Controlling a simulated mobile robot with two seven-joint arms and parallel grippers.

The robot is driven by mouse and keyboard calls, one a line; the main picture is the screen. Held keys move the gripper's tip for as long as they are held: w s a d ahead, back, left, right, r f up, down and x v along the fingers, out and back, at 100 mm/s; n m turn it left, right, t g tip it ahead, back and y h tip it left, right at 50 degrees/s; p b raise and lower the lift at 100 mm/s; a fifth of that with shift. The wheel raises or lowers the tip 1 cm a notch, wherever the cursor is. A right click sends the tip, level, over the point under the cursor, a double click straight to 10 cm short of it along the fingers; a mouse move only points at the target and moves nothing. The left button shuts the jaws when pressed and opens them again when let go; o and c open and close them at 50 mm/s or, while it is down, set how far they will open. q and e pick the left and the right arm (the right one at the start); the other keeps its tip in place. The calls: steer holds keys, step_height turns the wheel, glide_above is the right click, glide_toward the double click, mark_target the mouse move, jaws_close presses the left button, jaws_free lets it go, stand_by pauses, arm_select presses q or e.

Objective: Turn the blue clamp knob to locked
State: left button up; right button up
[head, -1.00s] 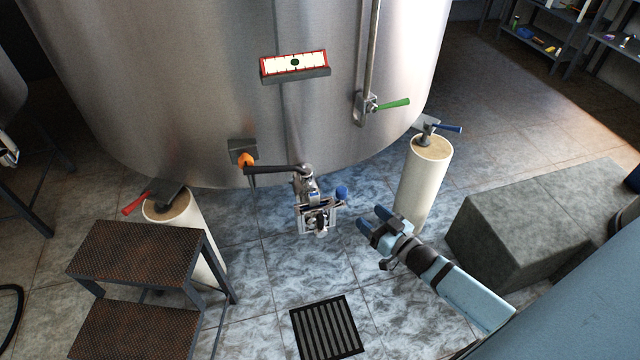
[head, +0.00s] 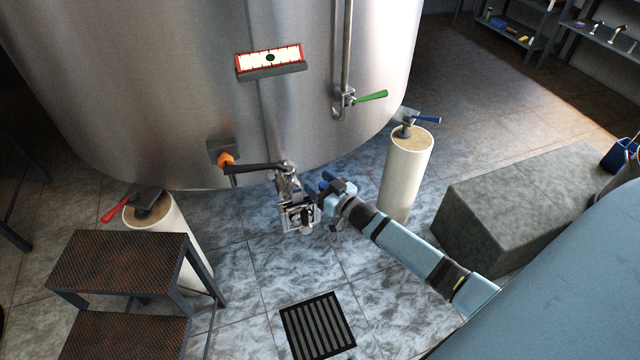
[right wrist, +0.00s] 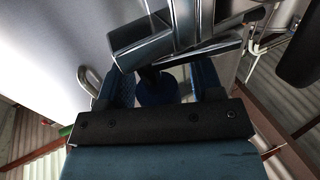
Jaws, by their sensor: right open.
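The blue clamp knob (head: 323,186) is on the right side of the metal clamp fitting (head: 298,210) under the tank's outlet. In the head view my right gripper (head: 328,190) is at the knob and partly covers it. In the right wrist view the knob (right wrist: 157,88) lies between the two fingers of my open right gripper (right wrist: 160,90), with clamp metal (right wrist: 170,35) just beyond. I cannot tell whether the fingers touch the knob. My left gripper is not in view.
A black lever (head: 255,168) sits above the clamp, with an orange knob (head: 226,160) to its left. The steel tank (head: 200,80) rises behind. A step stool (head: 120,265) stands left, a grey block (head: 520,215) right. A floor drain (head: 318,325) lies in front.

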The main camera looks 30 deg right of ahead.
steer(key=c, duration=0.9)
steer(key=shift+r+h, duration=0.1)
steer(key=shift+h, duration=0.2)
steer(key=shift+m+h, duration=0.4)
steer(key=shift+m, duration=0.1)
steer(key=m+h+p, duration=0.1)
steer(key=m+h, duration=0.1)
steer(key=h, duration=0.1)
steer(key=shift+d, duration=0.2)
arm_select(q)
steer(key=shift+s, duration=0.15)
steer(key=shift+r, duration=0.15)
arm_select(e)
steer(key=shift+h, duration=0.3)
